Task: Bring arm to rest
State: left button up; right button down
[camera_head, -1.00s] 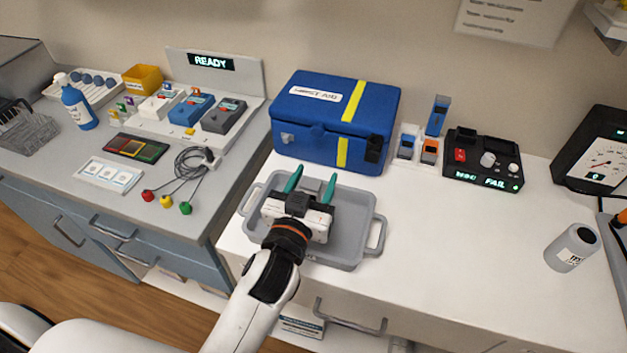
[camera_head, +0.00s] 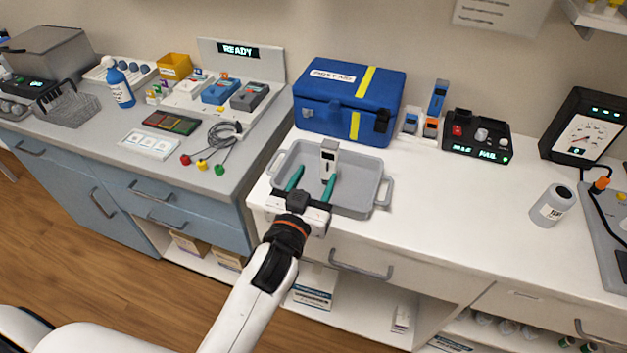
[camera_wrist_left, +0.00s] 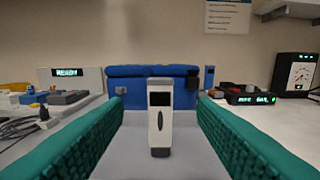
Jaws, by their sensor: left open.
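My left gripper (camera_head: 311,187) is open, its two green fingers apart, low over the front part of the grey tray (camera_head: 358,160). A small white and grey device with a dark screen (camera_head: 329,158) stands upright in the tray, just beyond the fingertips. In the left wrist view the device (camera_wrist_left: 159,118) stands centred ahead between the green fingers, and neither finger appears to touch it. My left arm reaches in from the bottom of the head view. My right gripper is not in view.
A blue first aid box (camera_head: 349,100) stands right behind the tray. A black device reading FAIL (camera_head: 477,135) and a grey bottle (camera_head: 552,205) are to the right. A grey counter (camera_head: 75,150) with cables and meters is at left. The white counter right of the tray is mostly clear.

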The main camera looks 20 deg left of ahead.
pick_arm(q)
jog(key=s+a+f+g+y, duration=0.2)
jog(key=s+a+f+g, duration=0.45)
jog(key=s+f, duration=0.4)
jog(key=s+f+m+g+h, duration=0.1)
jog(key=s+f+g, duration=0.25)
jog(key=s, duration=0.35)
jog(key=s+f+g, duration=0.2)
jog(key=s+g, duration=0.3)
jog(key=s, duration=0.2)
notch_tip(320, 180, down, 24)
jog(key=s+a+f+g, duration=0.1)
jog(key=s+f, duration=0.7)
jog(key=f, duration=0.1)
jog(key=s+a+f+g, duration=0.1)
jog(key=s+a+f, duration=0.1)
jog(key=s+f, duration=0.7)
jog(key=shift+s+a+m, duration=0.15)
jog(key=shift+a+m, duration=0.1)
jog(key=shift+m, duration=0.15)
